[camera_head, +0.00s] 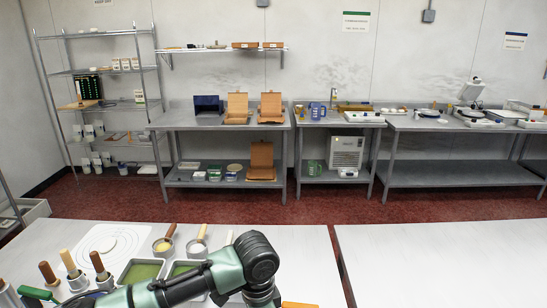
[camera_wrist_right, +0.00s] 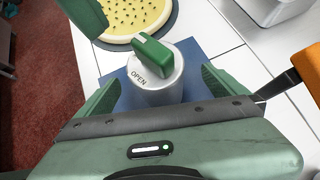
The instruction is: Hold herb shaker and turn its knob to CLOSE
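The herb shaker (camera_wrist_right: 158,85) is in the right wrist view, a light grey cylinder with a green knob (camera_wrist_right: 152,55) on top and the word OPEN on its top face. It stands on or over a blue mat (camera_wrist_right: 116,86). My right gripper (camera_wrist_right: 162,80) is open, with its green fingers on either side of the shaker and gaps showing on both sides. A dark green part (camera_wrist_right: 84,14) shows at the top left; I cannot tell whether it is my left gripper. Neither gripper shows clearly in the head view, where only a green arm crosses the bottom.
A yellow round dough (camera_wrist_right: 135,14) with dark bits lies just beyond the shaker. An orange-handled tool (camera_wrist_right: 306,64) lies at the right. In the head view, several wooden-handled tools and a green-filled tray (camera_head: 143,270) crowd the near table; the right table (camera_head: 440,265) is clear.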

